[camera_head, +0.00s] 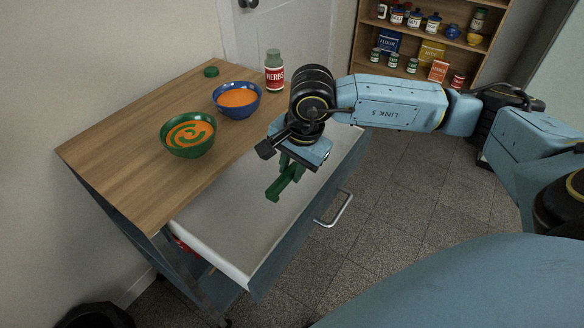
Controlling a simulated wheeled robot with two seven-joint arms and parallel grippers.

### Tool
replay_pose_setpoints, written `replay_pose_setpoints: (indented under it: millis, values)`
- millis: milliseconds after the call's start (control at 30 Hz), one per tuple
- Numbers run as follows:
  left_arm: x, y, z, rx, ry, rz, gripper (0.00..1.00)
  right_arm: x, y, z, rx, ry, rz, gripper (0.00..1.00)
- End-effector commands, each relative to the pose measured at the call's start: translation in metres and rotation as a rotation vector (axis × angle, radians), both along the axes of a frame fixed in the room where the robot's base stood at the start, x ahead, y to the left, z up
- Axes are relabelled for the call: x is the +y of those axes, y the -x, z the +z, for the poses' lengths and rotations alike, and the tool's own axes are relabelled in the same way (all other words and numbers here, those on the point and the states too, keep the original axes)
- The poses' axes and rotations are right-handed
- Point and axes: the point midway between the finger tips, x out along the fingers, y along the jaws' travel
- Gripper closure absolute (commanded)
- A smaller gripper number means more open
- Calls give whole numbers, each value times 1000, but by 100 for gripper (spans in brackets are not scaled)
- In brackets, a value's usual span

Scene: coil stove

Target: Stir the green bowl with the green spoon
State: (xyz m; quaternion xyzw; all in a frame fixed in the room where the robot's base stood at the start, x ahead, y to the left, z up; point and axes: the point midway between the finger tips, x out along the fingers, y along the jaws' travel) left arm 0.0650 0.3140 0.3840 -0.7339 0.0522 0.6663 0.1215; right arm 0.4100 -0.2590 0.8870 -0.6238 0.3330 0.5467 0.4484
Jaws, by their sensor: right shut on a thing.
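The green bowl (188,142) stands upright on the wooden cabinet top and holds orange soup with a green swirl on it. My right gripper (289,172) is over the open drawer, to the right of the green bowl and apart from it. It points down and is shut on a green thing, which I take to be the green spoon (278,190). The gripper hides part of it, so its full shape does not show. My left gripper is not in view.
A blue bowl (238,106) of orange soup, a herbs jar (274,78) and a green lid (211,72) are on the wooden top (118,138). The drawer (225,222) is pulled out. A stocked shelf (432,20) stands at the back.

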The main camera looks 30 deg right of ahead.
Motion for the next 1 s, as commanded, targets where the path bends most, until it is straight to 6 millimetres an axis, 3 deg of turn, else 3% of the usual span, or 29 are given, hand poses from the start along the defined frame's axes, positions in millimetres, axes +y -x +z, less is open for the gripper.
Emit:
replay_pose_setpoints:
  millis: [100, 467, 1000]
  values:
    - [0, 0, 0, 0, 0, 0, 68, 0, 0, 0, 0, 0, 0, 100]
    - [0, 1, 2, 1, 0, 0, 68, 0, 0, 2, 0, 0, 0, 100]
    - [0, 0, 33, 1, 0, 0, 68, 0, -1, 53, -2, -1, 0, 100]
